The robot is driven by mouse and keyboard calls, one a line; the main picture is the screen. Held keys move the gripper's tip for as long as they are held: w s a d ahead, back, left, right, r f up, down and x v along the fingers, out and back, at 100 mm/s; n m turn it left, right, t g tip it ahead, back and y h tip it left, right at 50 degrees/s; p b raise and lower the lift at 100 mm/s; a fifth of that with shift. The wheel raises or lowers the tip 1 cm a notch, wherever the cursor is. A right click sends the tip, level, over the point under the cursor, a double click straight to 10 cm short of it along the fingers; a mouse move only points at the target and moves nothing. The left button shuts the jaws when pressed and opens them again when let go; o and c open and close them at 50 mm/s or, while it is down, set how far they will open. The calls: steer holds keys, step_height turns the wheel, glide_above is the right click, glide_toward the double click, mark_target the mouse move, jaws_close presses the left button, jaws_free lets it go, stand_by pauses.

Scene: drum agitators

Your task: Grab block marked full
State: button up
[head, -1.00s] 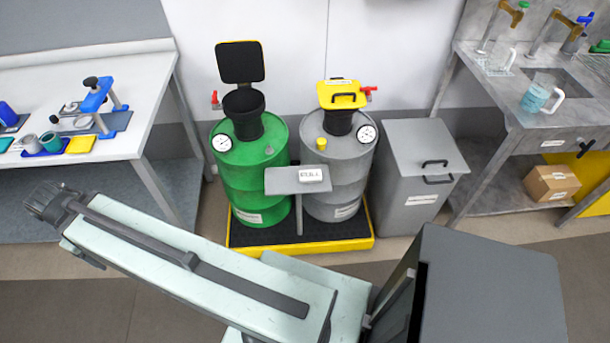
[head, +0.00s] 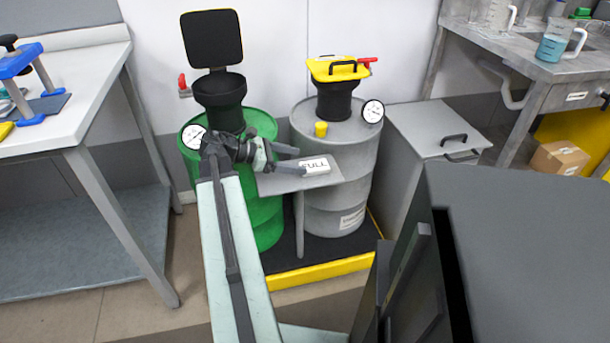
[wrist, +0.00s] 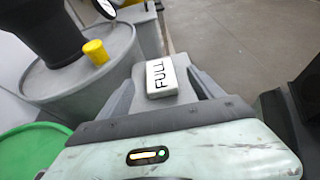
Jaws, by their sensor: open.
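The white block marked FULL (head: 314,167) lies on a small grey stand (head: 272,185) in front of the two drums. My gripper (head: 293,161) is open, just left of the block, with its fingers pointing right toward it. In the wrist view the block (wrist: 161,77) shows ahead, between the two grey fingers of my gripper (wrist: 160,90). I cannot tell whether either finger touches it.
A green drum (head: 265,215) with its lid open and a grey drum (head: 335,205) with a yellow lid (head: 337,68) stand behind the stand on a yellow-edged base (head: 320,270). A grey bin (head: 430,125) is to the right. White and metal benches flank them.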

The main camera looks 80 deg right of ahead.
mark_target(316, 165)
steer(key=shift+f+b+x, duration=0.15)
steer(key=shift+b+x, duration=0.65)
steer(key=shift+x, duration=1)
steer(key=shift+f+b+x, duration=0.2)
steer(key=shift+b+x, duration=0.6)
steer(key=shift+x, duration=0.95)
steer(key=shift+w+d, duration=0.1)
steer(key=shift+w, duration=0.15)
steer(key=c, duration=1.4)
step_height(316, 165, up, 10)
steer(key=p, duration=1)
steer(key=shift+r, duration=0.1)
steer(key=shift+c, duration=0.2)
